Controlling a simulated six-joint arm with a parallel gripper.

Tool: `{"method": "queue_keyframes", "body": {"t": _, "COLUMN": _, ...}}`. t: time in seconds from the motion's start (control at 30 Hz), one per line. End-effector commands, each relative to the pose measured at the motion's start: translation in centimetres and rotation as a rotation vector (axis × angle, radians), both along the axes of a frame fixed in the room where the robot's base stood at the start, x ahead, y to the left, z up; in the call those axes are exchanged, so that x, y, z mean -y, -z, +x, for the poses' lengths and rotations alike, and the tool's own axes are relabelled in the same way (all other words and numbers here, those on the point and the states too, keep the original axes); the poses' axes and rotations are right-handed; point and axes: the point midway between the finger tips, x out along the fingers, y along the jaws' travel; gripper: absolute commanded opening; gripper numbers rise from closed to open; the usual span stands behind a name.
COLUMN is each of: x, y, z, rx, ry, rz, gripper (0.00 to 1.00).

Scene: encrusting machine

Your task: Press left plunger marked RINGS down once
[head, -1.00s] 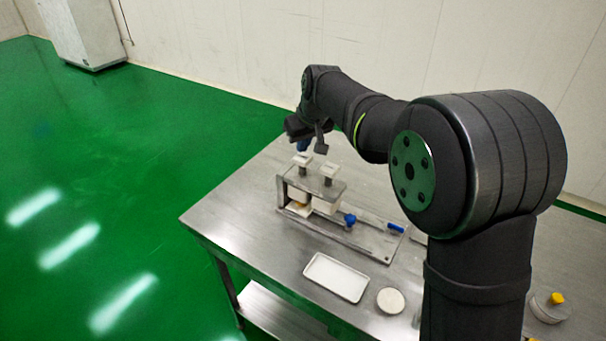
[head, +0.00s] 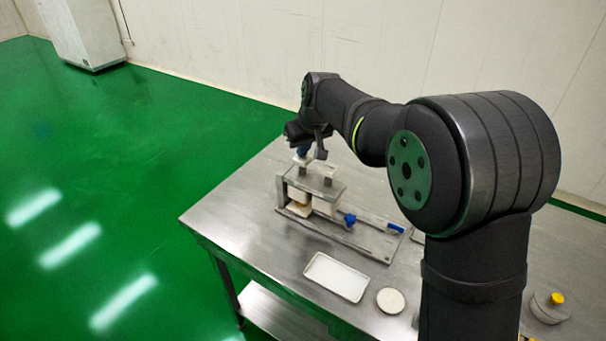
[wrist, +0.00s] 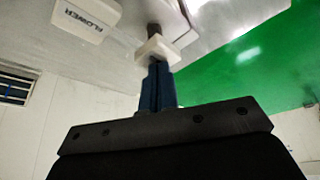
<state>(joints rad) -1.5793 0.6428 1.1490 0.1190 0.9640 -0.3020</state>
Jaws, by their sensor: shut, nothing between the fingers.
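The left plunger's white cap (head: 301,161) stands on top of the small press machine, and in the wrist view the cap (wrist: 157,48) is at my fingertips. Its label is not visible. My gripper (head: 303,153) is above this cap, pointing down, with its blue fingers (wrist: 158,85) together. The fingertips appear to touch the cap; nothing is between them. The right plunger cap (wrist: 85,16) reads FLOWER and stands beside it. My gripper partly hides the caps in the head view.
The press's metal top plate (head: 322,183) sits over white blocks (head: 327,205). A white tray (head: 336,276) and a round white disc (head: 390,300) lie in front on the steel table (head: 240,222).

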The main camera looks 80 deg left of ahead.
Motion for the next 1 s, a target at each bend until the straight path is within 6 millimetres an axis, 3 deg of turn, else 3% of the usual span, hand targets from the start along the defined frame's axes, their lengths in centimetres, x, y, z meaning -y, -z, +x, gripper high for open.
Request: {"method": "queue_keyframes", "body": {"t": 1.0, "x": 0.1, "y": 3.7, "z": 0.0, "rx": 0.0, "ry": 0.0, "rz": -0.004, "gripper": 0.0}}
